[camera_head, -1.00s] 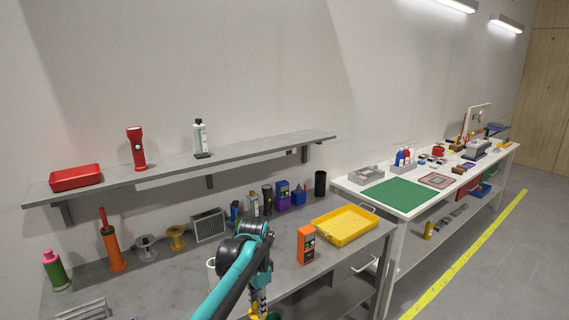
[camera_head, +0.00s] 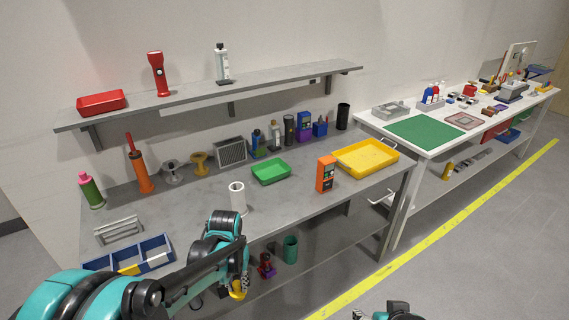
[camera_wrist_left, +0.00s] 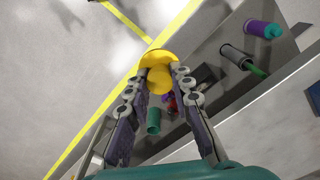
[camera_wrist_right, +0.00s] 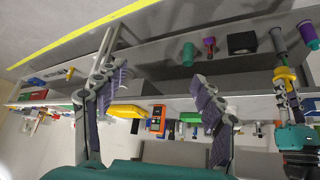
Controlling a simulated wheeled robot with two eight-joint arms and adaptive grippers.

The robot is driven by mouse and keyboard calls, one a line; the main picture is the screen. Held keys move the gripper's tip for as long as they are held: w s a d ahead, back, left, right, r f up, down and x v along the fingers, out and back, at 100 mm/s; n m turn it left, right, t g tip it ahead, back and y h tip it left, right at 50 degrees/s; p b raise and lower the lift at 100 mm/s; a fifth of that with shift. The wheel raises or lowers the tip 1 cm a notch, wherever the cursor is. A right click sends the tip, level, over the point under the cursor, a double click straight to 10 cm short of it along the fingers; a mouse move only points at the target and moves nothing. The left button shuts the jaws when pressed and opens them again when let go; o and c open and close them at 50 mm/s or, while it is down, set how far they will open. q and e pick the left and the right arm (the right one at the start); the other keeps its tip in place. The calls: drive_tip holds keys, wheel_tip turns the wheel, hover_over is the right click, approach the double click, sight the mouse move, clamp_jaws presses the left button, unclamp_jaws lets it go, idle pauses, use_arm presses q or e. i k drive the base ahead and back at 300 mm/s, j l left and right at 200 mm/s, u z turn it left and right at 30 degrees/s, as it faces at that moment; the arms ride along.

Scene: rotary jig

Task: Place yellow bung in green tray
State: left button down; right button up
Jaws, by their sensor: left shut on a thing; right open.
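The yellow bung (camera_head: 238,291) is held between the fingertips of my left gripper (camera_head: 243,283), in front of the grey bench's front edge. In the left wrist view the fingers close on the bung (camera_wrist_left: 157,68), with the floor and lower shelf beyond. The green tray (camera_head: 271,172) lies on the bench top, left of the orange meter, and looks empty. My left gripper is nearer the camera and lower than the tray. My right gripper (camera_wrist_right: 157,82) is open and empty in the right wrist view; only part of its arm shows at the head view's bottom edge.
An orange meter (camera_head: 326,174) and a yellow tray (camera_head: 366,158) stand right of the green tray. A white cylinder (camera_head: 237,197) and a blue divided box (camera_head: 155,252) stand nearer the front. A green cup (camera_head: 290,249) is on the lower shelf. Bare bench surrounds the green tray's front.

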sight(271, 174)
drive_tip(key=i+l+u, duration=0.15)
drive_tip(key=l, duration=0.15)
drive_tip(key=i+l+u, duration=0.1)
drive_tip(key=l, duration=0.2)
drive_tip(key=i+l+u, duration=0.15)
drive_tip(key=l, duration=0.2)
drive_tip(key=i+l+u, duration=0.15)
drive_tip(key=l, duration=0.15)
